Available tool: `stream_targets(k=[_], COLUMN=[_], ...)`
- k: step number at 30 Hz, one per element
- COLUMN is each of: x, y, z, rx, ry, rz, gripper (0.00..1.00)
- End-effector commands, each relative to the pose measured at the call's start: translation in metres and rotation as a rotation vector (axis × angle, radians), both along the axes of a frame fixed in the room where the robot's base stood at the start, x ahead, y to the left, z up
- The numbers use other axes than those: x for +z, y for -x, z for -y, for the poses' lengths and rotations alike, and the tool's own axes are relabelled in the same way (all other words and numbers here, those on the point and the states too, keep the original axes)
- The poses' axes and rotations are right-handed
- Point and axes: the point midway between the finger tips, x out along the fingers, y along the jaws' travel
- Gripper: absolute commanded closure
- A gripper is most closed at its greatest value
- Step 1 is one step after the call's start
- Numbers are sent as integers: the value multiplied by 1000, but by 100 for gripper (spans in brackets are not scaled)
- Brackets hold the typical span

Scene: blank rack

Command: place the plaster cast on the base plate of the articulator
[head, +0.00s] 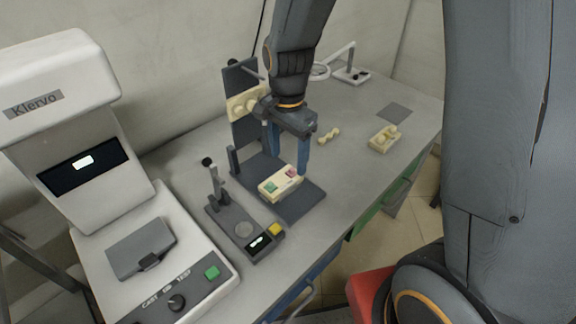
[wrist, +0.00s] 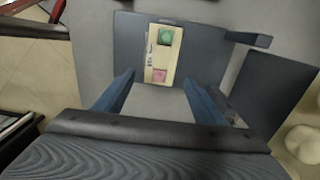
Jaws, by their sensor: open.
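A cream block with a green and a pink patch, which I take as the plaster cast (head: 273,191), lies flat on the dark grey base plate (head: 304,201) of the articulator. In the wrist view the cast (wrist: 151,62) lies lengthwise on the base plate (wrist: 200,52), with bare plate on both sides. My gripper (head: 289,160) is open, its blue fingers pointing down just above the cast. In the wrist view my gripper (wrist: 160,82) has its fingers apart, with the cast's near end in line with the gap. Nothing is held.
The articulator's upright (head: 243,132) carries another cream piece (head: 241,105). A small grey device (head: 240,229) stands in front left, beside a large white machine (head: 170,262). Cream pieces (head: 384,139) and (head: 330,135) lie to the right. The bench's right part is mostly clear.

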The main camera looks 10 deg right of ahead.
Motion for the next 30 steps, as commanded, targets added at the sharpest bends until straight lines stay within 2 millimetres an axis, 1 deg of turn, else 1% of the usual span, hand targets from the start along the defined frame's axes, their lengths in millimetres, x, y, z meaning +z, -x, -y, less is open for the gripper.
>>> stream_targets(k=[1, 6, 8, 10, 14, 18, 21, 25, 30], x=[6, 19, 21, 24, 30, 35, 37, 38, 38], y=[-1, 0, 2, 8, 28, 57, 75, 93, 101], z=[0, 1, 4, 11, 35, 63, 78, 90, 95], rx=[0, 6, 27, 83, 283, 559, 733, 895, 979], ry=[-1, 0, -1, -1, 0, 9, 21, 32, 39], rz=[4, 2, 3, 7, 25, 49, 61, 70, 75], gripper=[36, 36, 36, 36, 36, 36, 36, 36, 36])
